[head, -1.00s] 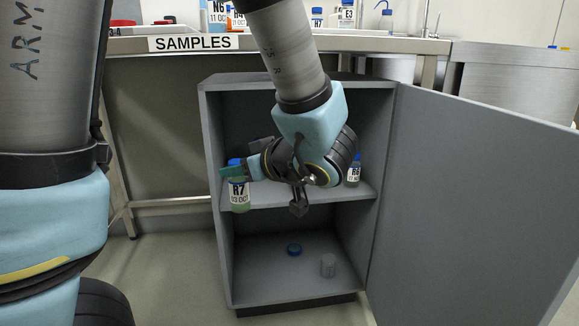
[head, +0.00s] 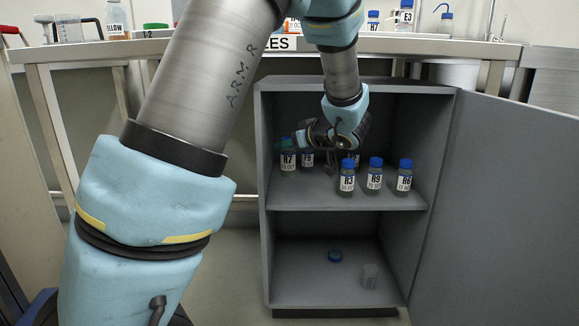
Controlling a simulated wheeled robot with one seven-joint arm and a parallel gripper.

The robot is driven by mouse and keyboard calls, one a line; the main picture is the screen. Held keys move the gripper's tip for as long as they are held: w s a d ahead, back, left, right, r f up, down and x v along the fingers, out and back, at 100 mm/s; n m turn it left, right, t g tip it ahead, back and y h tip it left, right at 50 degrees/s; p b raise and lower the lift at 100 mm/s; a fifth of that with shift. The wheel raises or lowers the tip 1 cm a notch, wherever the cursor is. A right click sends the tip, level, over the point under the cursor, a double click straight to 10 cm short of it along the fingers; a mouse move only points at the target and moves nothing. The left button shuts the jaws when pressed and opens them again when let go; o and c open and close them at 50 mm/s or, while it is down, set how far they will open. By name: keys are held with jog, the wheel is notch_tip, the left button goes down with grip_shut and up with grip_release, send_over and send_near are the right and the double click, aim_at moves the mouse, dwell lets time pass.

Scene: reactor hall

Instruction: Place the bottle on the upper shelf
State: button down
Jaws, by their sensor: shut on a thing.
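The bottle R7 (head: 288,161), with a white label and greenish contents, is at the left of the cabinet's upper compartment. My gripper (head: 286,145) is shut on its top, coming in from the right. The cap is mostly hidden by the fingers. The upper shelf (head: 330,202) is grey. I cannot tell whether the bottle's base touches it. Bottles R3 (head: 347,179), R9 (head: 374,178) and R6 (head: 404,180) stand upright nearer the front at middle and right. Another bottle (head: 307,160) stands just right of R7, and one behind my wrist is mostly hidden.
The cabinet's door (head: 500,200) stands open to the right. Its left wall (head: 264,150) is close beside R7. A bench (head: 400,45) with bottles runs above and behind.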

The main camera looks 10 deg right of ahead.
aim_at(293, 164)
notch_tip(293, 164, down, 6)
jog(key=shift+f+b, duration=0.1)
jog(key=shift+b, duration=0.75)
jog(key=shift+w, duration=0.15)
jog(key=shift+f, duration=0.1)
jog(key=shift+c, duration=1.9)
grip_release()
